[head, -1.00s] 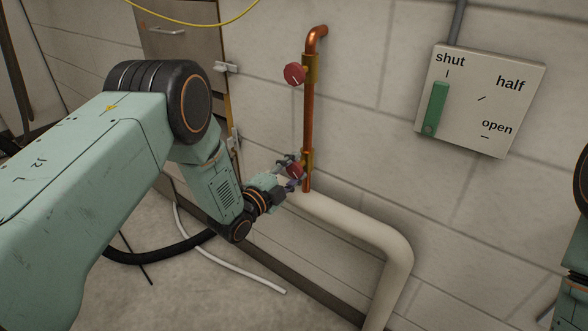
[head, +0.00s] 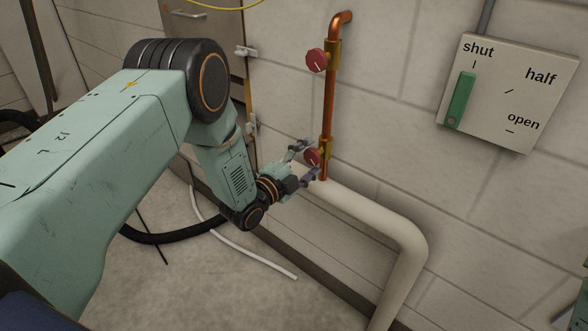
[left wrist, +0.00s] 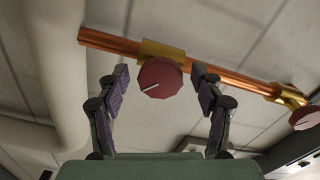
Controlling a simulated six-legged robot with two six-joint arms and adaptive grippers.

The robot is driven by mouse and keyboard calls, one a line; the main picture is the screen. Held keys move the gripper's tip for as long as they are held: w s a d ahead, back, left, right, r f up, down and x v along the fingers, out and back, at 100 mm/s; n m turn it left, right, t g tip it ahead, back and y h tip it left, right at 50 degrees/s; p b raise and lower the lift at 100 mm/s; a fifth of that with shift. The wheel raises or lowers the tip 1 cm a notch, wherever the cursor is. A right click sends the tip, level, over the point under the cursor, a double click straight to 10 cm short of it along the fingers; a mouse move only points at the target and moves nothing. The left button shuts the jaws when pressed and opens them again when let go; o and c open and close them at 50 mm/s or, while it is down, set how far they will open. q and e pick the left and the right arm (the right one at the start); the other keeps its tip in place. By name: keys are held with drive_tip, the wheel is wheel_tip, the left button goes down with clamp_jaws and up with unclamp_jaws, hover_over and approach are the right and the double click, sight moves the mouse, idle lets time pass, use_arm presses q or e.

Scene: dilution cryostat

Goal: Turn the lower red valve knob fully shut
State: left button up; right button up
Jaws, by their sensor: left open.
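The lower red valve knob (head: 312,157) sits on a brass fitting low on the vertical copper pipe (head: 329,105). In the left wrist view the knob (left wrist: 160,78) shows a white pointer line running slantwise across its lower left. My left gripper (head: 307,163) is open in front of the knob. In the left wrist view its two fingers (left wrist: 161,84) stand on either side of the knob, with a gap on each side. The upper red knob (head: 317,61) is higher on the same pipe. My right gripper is not in view.
A sign (head: 505,92) marked shut, half and open hangs on the wall at right, its green lever (head: 460,100) at shut. A thick pale pipe (head: 385,225) bends below the copper pipe. A black hose (head: 170,235) and white cable (head: 250,250) lie on the floor.

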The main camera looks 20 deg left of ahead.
use_arm(q)
drive_tip(key=v, duration=1)
drive_tip(key=shift+s, duration=0.4)
drive_tip(key=shift+a, duration=0.15)
idle(1.5)
